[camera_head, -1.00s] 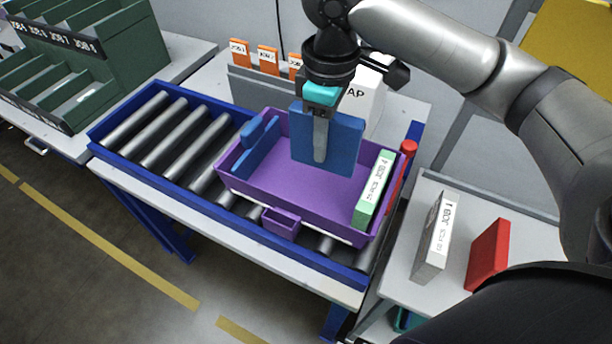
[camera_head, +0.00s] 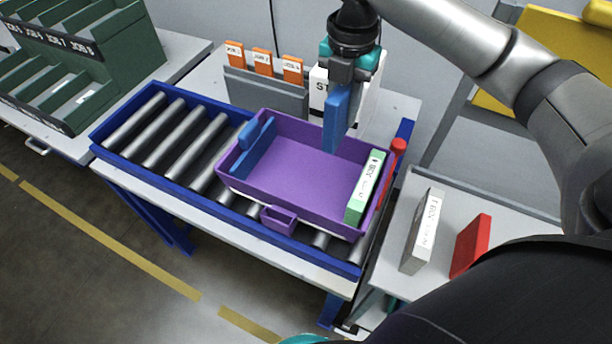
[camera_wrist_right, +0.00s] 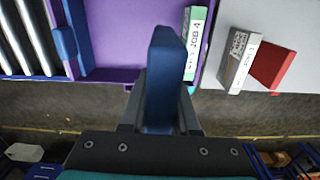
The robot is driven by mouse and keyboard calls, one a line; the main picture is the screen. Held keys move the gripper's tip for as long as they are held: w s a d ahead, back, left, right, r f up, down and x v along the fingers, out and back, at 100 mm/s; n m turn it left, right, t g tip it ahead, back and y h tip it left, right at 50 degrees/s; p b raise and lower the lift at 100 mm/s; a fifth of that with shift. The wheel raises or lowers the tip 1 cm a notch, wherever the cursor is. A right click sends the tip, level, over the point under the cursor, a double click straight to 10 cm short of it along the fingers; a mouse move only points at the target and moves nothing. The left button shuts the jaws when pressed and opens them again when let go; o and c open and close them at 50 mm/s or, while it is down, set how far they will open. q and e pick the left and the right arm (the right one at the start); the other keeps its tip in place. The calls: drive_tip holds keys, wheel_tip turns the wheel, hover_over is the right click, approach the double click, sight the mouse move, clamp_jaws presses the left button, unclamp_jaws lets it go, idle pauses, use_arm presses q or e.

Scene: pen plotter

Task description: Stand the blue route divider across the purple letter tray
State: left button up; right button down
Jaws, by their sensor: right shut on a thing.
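The blue route divider (camera_head: 337,118) is a flat blue plate, held upright above the purple letter tray (camera_head: 300,178), near its back wall and right of its middle. It shows nearly edge-on. My right gripper (camera_head: 347,80) is shut on its upper part. In the right wrist view the divider (camera_wrist_right: 165,80) stands between the two fingers (camera_wrist_right: 160,105). The tray sits on a roller conveyor. A blue piece (camera_head: 255,148) stands at the tray's left end, and a green-and-white job box (camera_head: 364,188) stands at its right end. The tray's middle floor is bare. My left gripper is not in view.
Behind the tray are a grey rack (camera_head: 265,92) with orange cards and a white box (camera_head: 366,100). A red-topped post (camera_head: 397,148) is at the tray's right. A white job box (camera_head: 422,232) and a red block (camera_head: 470,245) stand on the right table.

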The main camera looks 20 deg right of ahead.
drive_tip(key=shift+d+f, duration=0.1)
drive_tip(key=shift+n, duration=0.3)
wheel_tip(320, 180, down, 20)
drive_tip(key=b, duration=0.3)
drive_tip(key=c, duration=0.6)
unclamp_jaws()
drive_tip(key=shift+c, duration=0.2)
wheel_tip(320, 180, up, 12)
drive_tip(key=p, duration=0.1)
drive_tip(key=shift+p, duration=0.35)
